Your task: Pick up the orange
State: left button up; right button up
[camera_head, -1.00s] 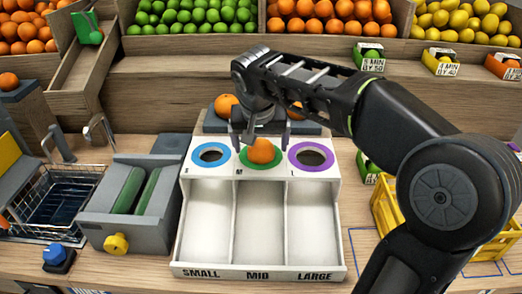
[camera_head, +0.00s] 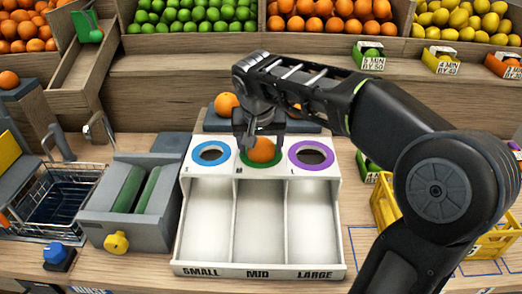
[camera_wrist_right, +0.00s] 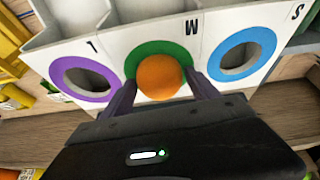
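The orange (camera_head: 261,150) sits in the green ring (camera_head: 243,160) of the middle hole of the white sorter, marked M. My right gripper (camera_head: 262,148) reaches over it from behind, with one finger on each side of the orange. In the right wrist view the orange (camera_wrist_right: 161,77) is between the two dark fingers, which appear to be shut on its sides. The orange is still at the ring, not visibly raised. My left gripper is not in view.
The blue ring (camera_head: 211,153) and purple ring (camera_head: 310,155) flank the middle hole. The sorter's front lanes (camera_head: 259,222) are empty. Other oranges (camera_head: 227,104) lie just behind. A grey juicer (camera_head: 130,205) and wire basket (camera_head: 55,200) stand left; a yellow crate (camera_head: 383,210) stands right.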

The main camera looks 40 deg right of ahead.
aim_at(260, 141)
jog(key=c, duration=1.3)
jog(key=shift+r, duration=0.1)
notch_tip(260, 141, up, 9)
jog(key=shift+r, duration=0.4)
jog(key=shift+d, duration=0.1)
